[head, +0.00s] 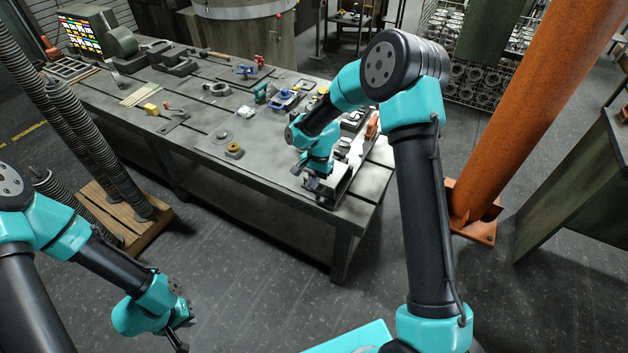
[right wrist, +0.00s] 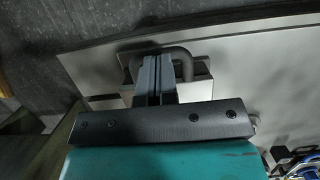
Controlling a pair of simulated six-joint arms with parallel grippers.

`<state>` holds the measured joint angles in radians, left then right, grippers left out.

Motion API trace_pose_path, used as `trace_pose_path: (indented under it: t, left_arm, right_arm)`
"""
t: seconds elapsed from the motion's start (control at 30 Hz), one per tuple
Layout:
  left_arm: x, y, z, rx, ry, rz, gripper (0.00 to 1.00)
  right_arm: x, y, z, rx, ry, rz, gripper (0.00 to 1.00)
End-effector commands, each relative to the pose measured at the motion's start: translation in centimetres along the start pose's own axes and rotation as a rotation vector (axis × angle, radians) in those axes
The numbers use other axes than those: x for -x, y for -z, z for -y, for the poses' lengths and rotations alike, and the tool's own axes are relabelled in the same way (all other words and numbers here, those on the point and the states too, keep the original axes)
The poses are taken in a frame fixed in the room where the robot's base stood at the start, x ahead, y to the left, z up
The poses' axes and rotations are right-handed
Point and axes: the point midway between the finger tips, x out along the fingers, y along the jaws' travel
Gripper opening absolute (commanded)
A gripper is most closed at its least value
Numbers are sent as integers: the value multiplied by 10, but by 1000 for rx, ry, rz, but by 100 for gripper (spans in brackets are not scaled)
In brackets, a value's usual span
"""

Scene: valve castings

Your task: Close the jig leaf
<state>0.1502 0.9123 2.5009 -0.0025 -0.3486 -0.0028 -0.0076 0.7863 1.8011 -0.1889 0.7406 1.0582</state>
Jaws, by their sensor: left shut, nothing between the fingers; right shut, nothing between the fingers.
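The jig (head: 340,188) is a grey metal fixture at the front right corner of the workbench, partly hidden behind my right gripper. In the right wrist view a dark U-shaped handle (right wrist: 185,62) stands on a pale metal plate (right wrist: 201,84); I cannot tell whether this plate is the leaf, or its angle. My right gripper (head: 313,184) is shut and empty, low at the jig. Its fingers (right wrist: 152,72) overlap the handle; contact is unclear. My left gripper (head: 186,318) is shut and empty, away from the bench at lower left.
The workbench (head: 270,185) has bare room left of the jig. A yellowish ring part (head: 234,150), a yellow block (head: 151,109), a blue valve (head: 285,99) and another blue-and-red one (head: 246,70) lie farther back. An orange column (head: 520,110) stands to the right.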

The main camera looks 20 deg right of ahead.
Motion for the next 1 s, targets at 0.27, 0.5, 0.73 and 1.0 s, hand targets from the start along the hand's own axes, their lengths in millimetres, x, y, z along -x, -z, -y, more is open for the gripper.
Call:
trace_pose_path:
  t: [0.27, 0.5, 0.73, 1.0]
  left_arm:
    - [0, 0, 0, 0, 0, 0, 0]
    - [0, 0, 0, 0, 0, 0, 0]
    - [0, 0, 0, 0, 0, 0, 0]
    - [0, 0, 0, 0, 0, 0, 0]
  right_arm:
    - [-24, 1, -1, -1, -2, 3, 0]
    - [-26, 1, -2, -3, -3, 5, 0]
    - [-18, 1, -2, -3, -1, 3, 0]
    - [24, -1, -1, -2, 10, -8, 0]
